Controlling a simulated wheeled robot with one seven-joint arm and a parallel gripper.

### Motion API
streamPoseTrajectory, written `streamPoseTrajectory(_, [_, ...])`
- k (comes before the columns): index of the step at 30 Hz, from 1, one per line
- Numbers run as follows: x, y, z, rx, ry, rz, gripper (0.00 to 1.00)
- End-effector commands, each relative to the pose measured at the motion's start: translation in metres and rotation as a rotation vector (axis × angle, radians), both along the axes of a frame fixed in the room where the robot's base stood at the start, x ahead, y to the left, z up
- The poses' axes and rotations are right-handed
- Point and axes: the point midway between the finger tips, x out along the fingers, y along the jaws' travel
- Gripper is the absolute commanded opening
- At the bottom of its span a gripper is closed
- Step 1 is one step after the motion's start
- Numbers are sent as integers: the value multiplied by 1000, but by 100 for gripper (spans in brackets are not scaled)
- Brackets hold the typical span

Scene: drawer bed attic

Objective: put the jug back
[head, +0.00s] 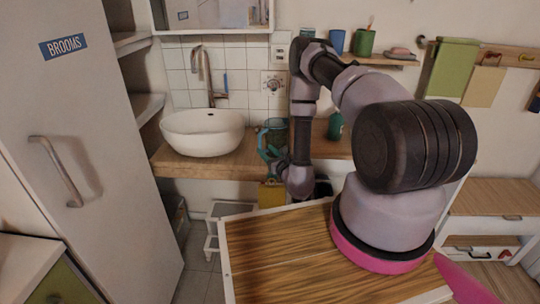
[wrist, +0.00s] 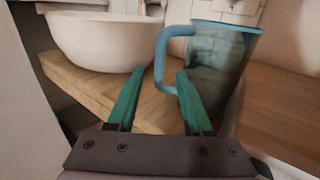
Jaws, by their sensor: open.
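The jug (wrist: 222,62) is a translucent blue-grey vessel with a light blue rim and handle (wrist: 161,58). It stands upright on the wooden counter (wrist: 80,82), right of the white basin (wrist: 98,38). In the head view the jug (head: 274,126) is partly hidden by my arm. My gripper (wrist: 158,78) has green fingers, spread apart with nothing clamped. The handle shows between the fingertips in the wrist view, close to the right finger, which covers part of the jug. I cannot tell whether the handle is within the fingers' reach or beyond them.
A faucet (head: 206,75) rises behind the basin. A green bottle (head: 335,126) stands on the counter right of my arm. A shelf (head: 380,60) above holds cups. A white step stool (head: 217,222) stands below the counter. A tall brooms cabinet (head: 85,140) is at left.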

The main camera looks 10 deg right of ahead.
Motion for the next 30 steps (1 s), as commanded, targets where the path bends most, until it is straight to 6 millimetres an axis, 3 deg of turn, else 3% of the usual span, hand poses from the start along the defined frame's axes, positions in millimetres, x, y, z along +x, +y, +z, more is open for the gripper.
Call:
streamPoseTrajectory(7, [-27, -7, 0, 1, 0, 0, 51])
streamPoseTrajectory(13, [-30, -7, 2, 1, -3, 4, 51])
streamPoseTrajectory(16, [-22, 1, 20, 12, -31, 47, 51])
streamPoseTrajectory(20, [-6, 31, 82, 40, -116, 213, 51])
streamPoseTrajectory(23, [-4, 63, 149, 47, -200, 403, 51])
streamPoseTrajectory(26, [-17, 92, 212, 27, -270, 602, 51])
streamPoseTrajectory(30, [-53, 124, 285, -52, -350, 871, 51])
